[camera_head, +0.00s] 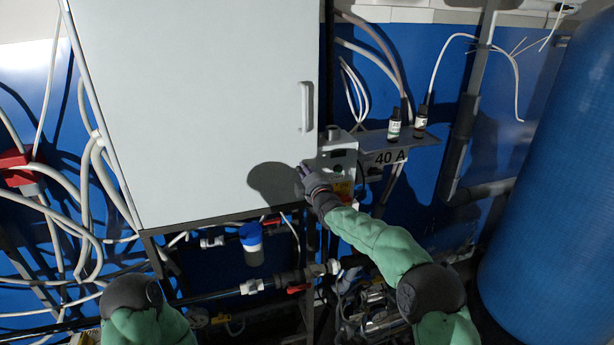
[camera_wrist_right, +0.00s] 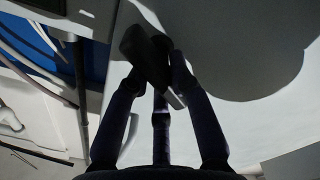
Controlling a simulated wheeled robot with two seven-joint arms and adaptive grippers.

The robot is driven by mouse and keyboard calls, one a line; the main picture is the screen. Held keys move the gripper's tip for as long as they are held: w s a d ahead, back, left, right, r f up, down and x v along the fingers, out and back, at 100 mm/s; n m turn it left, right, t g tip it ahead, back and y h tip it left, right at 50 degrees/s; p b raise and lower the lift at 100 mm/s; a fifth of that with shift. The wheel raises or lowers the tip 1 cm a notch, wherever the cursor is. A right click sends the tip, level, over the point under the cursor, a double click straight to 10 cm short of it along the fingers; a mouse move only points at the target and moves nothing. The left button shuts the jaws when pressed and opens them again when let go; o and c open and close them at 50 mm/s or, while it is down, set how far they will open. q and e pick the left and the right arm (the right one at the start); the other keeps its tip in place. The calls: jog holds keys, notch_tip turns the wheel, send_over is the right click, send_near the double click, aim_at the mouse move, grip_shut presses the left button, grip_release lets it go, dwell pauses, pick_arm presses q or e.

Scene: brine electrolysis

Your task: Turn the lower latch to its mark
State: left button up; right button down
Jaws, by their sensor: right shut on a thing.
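The lower latch (camera_wrist_right: 143,52) is a dark, short bar on the pale cabinet door, seen in the right wrist view. It sits slanted between the fingers of my right gripper (camera_wrist_right: 160,70), which is shut on it. In the head view my right gripper (camera_head: 304,171) is at the lower right corner of the white cabinet door (camera_head: 205,110) and hides the latch. I cannot make out the latch's mark. My left arm shows at the lower left, but its gripper is out of view.
A vertical door handle (camera_head: 305,107) stands above my right gripper. Right of the door are a control box (camera_head: 338,160) and a small shelf (camera_head: 405,141) with two dark bottles. A blue-capped jar (camera_head: 251,240) and pipes are below. A large blue tank (camera_head: 560,180) stands at right.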

jog(key=n, duration=0.3)
jog(key=shift+a+f+n, duration=0.1)
jog(key=shift+n, duration=0.2)
jog(key=shift+a+f+n, duration=0.1)
jog(key=shift+n, duration=1.6)
jog(key=c, duration=1.1)
grip_release()
jog(key=shift+s, duration=0.1)
jog(key=v, duration=1.2)
